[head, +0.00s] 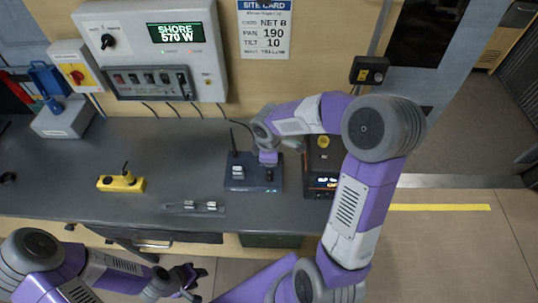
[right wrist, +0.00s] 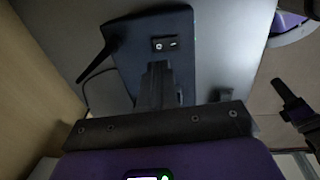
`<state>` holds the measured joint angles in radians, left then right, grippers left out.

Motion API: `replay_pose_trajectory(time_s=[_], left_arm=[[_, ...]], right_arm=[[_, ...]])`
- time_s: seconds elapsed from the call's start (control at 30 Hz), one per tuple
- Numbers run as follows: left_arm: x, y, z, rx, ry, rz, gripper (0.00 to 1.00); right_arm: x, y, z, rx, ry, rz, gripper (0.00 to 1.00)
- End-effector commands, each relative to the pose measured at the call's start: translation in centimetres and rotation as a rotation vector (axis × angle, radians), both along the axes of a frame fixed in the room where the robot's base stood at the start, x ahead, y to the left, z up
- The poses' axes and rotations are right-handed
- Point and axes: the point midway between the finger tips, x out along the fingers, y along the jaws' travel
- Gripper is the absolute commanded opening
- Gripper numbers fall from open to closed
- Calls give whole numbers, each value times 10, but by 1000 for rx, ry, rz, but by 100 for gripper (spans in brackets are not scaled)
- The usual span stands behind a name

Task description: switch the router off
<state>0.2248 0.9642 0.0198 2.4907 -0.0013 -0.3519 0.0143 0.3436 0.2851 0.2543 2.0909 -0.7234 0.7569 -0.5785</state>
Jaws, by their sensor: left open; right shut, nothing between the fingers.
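The router (head: 250,176) is a dark blue box with a black antenna on the grey worktop, and it also shows in the right wrist view (right wrist: 125,62). A small black rocker switch (right wrist: 165,43) with pale marks sits on its face; which side is pressed is unclear. My right gripper (head: 268,160) is shut and empty over the router's right part. In the right wrist view its fingertips (right wrist: 158,66) point at the router just below the switch; I cannot tell whether they touch it. My left gripper (head: 190,278) is open and empty, low in front of the counter.
A black box with orange lights (head: 323,165) stands right of the router, close to my right arm. A yellow block (head: 121,184) and a grey strip with switches (head: 194,207) lie to the left. A wall panel reading SHORE 570 W (head: 150,50) hangs behind.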

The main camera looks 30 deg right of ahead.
Motion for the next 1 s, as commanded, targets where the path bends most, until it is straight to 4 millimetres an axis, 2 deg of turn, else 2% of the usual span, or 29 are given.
replay_pose_trajectory(time_s=[0.03, 0.1, 0.33, 1.0], left_arm=[[0, 0, -6, 0, 0, 0, 43], [0, 0, -10, 0, 0, 0, 43], [0, 0, -18, 0, 0, 0, 43], [0, 0, -23, 0, 0, 0, 43]], right_arm=[[1, -1, -15, 1, 4, 0, 0], [2, -1, -28, 1, 4, 1, 0], [6, -4, -57, 1, 1, 0, 0], [9, -5, -68, 2, 1, -1, 0]])
